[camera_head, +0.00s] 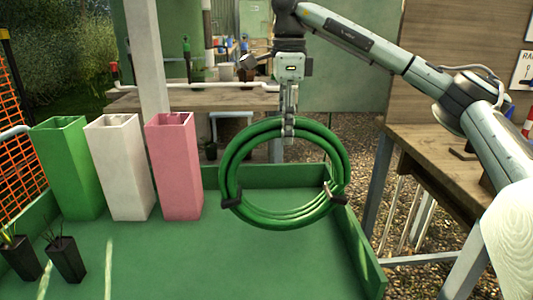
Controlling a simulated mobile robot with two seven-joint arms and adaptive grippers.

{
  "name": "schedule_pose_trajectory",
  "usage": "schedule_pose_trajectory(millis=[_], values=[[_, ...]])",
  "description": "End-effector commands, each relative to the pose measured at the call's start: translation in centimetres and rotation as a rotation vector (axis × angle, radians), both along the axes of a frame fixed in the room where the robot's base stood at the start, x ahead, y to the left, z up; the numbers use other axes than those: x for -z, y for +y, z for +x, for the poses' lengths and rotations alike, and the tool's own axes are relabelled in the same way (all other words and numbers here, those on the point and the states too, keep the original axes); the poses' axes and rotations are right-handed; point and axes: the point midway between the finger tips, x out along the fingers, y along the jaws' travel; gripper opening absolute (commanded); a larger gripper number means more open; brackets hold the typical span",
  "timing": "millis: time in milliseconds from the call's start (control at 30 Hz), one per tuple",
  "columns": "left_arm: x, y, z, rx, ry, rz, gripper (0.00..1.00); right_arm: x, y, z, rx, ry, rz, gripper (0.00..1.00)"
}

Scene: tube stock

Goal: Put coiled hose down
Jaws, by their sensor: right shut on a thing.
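The coiled hose (233,168) is a green ring of several loops with dark clips at its lower left and right sides. It hangs upright in front of the back wall of the green tray (150,262). My right gripper (289,132) comes down from above and is shut on the top of the coil. The coil's lower edge appears above the tray floor, though the exact gap is hard to tell. My left gripper is not in view.
Green (68,172), white (121,170) and pink (175,170) tall square containers stand at the tray's left back. Two small dark pots (67,262) with plants stand at the front left. A wooden bench (440,165) is at right. The tray's middle floor is clear.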

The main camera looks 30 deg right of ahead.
Motion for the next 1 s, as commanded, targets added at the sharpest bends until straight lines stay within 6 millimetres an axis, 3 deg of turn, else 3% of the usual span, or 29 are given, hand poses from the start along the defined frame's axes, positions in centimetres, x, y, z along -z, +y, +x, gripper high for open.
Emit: schedule_pose_trajectory(millis=[100,300,533,800,1000], values=[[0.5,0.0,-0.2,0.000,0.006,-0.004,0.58,0.9,0.2,2.4,0.001,-0.002,0.000,0.00],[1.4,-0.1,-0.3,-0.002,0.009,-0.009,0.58,2.5,0.3,5.0,0.001,-0.004,0.000,0.00],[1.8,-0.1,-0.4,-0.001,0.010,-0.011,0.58,3.7,0.2,5.5,0.001,-0.004,0.000,0.00],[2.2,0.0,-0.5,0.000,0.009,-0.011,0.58,6.8,0.2,5.4,0.001,-0.005,-0.001,0.00],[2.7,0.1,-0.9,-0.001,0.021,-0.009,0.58,6.9,0.3,5.5,0.001,-0.007,0.000,0.00]])
